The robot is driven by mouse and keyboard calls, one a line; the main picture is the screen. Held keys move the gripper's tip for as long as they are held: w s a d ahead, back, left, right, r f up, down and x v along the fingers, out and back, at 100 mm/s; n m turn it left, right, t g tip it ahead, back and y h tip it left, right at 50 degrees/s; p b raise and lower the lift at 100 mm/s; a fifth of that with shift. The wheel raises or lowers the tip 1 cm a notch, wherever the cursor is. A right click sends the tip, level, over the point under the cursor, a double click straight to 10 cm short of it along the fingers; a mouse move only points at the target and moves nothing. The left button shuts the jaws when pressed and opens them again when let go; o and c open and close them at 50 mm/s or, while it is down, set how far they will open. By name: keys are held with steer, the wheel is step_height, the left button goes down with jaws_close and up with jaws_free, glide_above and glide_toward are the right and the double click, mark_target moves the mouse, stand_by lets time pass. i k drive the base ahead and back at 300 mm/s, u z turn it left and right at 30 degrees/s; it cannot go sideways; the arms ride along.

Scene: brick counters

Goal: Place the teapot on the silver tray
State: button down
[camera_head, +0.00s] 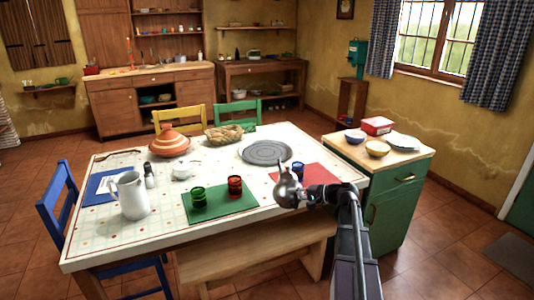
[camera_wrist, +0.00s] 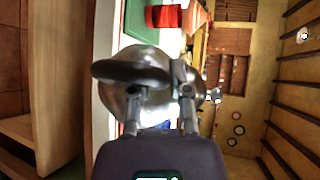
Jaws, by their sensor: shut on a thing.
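A shiny silver teapot (camera_head: 287,190) is in my gripper (camera_head: 308,195), held near the front right edge of the white patterned table. In the wrist view the teapot (camera_wrist: 148,56) fills the middle, its dark handle crossing in front of it. My gripper (camera_wrist: 160,92) is shut on the teapot there; the exact contact is partly hidden. The round grey silver tray (camera_head: 265,152) lies flat on the table toward the far right side, beyond the teapot and apart from it. Nothing stands on the tray.
A red mat (camera_head: 318,172) with a blue cup (camera_head: 298,170) lies between teapot and tray. A green mat (camera_head: 222,208) holds a green and a red cup. A white pitcher (camera_head: 131,196) and tagine (camera_head: 169,143) are left. A green cabinet (camera_head: 392,205) adjoins the right.

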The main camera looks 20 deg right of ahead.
mark_target(266, 152)
steer(key=i, duration=0.9)
